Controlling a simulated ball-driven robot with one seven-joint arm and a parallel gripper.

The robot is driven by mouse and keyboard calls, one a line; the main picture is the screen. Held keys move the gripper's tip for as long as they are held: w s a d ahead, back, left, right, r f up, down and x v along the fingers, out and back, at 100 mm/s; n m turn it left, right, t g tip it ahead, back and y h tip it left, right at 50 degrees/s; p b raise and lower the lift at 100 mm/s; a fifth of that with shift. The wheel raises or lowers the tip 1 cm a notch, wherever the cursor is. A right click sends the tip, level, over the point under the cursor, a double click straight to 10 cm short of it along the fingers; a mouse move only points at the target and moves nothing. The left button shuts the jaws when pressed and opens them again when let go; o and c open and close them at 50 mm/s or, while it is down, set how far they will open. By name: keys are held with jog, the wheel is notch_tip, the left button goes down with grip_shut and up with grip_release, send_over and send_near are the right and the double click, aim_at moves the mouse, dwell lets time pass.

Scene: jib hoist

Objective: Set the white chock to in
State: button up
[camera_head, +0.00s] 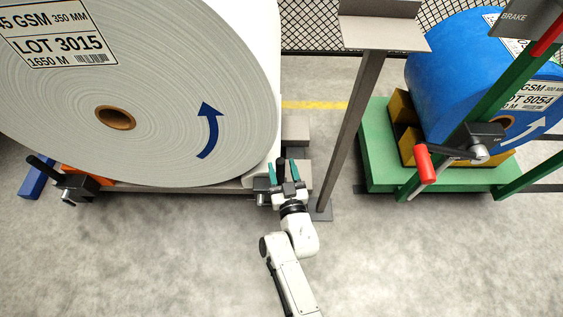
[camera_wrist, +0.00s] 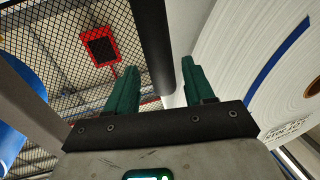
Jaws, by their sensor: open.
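A large white paper roll (camera_head: 200,60) stands at the left on a low frame. My gripper (camera_head: 282,170) is at the lower right of this roll, beside a dark block (camera_head: 263,190). Its green fingers are open. In the wrist view a dark bar (camera_wrist: 152,40) shows between the open fingers (camera_wrist: 160,85), with a gap on either side; it looks like a lever handle, and I cannot tell whether it is touched. An orange piece (camera_head: 82,171), perhaps a chock, shows under the roll's left side. Any chock on the right side is hidden or unclear.
Another black handle (camera_head: 40,163) on a block is at the left. A grey post (camera_head: 352,130) stands just right of my gripper. A blue roll (camera_head: 440,65) on a green stand (camera_head: 380,150) with a red-handled crank (camera_head: 424,165) is at the right. The front floor is clear.

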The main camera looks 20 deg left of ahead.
jog(key=p+v, duration=0.4)
jog(key=v, duration=0.5)
jog(key=shift+p, duration=0.4)
jog(key=shift+c, duration=0.2)
